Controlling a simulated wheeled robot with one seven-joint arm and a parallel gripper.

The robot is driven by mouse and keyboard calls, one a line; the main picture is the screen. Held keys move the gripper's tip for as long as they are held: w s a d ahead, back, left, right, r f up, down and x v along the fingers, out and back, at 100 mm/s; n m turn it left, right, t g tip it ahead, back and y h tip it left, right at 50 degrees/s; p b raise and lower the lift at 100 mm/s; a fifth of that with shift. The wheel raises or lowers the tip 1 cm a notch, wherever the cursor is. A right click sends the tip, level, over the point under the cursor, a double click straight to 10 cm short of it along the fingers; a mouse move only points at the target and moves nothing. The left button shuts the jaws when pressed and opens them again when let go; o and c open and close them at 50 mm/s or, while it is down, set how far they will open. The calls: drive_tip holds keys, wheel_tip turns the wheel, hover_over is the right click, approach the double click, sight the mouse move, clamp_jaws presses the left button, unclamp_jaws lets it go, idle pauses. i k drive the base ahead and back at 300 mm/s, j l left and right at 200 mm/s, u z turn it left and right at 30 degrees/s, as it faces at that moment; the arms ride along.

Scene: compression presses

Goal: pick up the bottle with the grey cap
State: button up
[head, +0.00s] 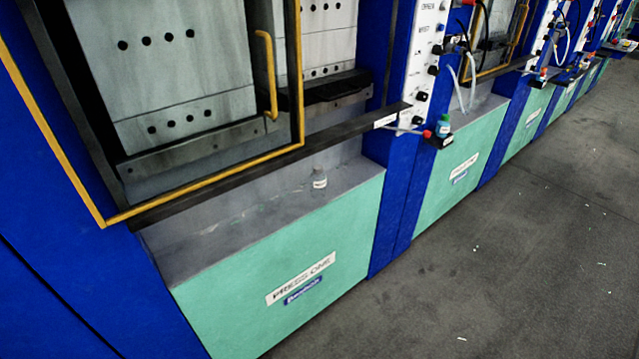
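A small pale bottle (319,181) with a light label and a greyish top stands upright on the grey ledge (240,212) of the nearest press, labelled PRESS ONE. A second bottle, teal (443,127), stands on a small dark shelf on the blue column to the right. The colour of its cap is too small to tell. A small red object (427,134) is beside it. My gripper is not in view.
The press door with a yellow frame (203,183) and yellow handle (268,76) is above and behind the ledge. A dark bar (270,163) runs over the ledge. Hoses and knobs are on the white panel (425,60). The grey floor (500,270) at right is open, with small scraps.

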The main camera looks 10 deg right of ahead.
sight(318, 178)
drive_tip(key=i+l+z, duration=0.1)
drive_tip(key=i+z, duration=0.15)
drive_tip(key=i, duration=1.65)
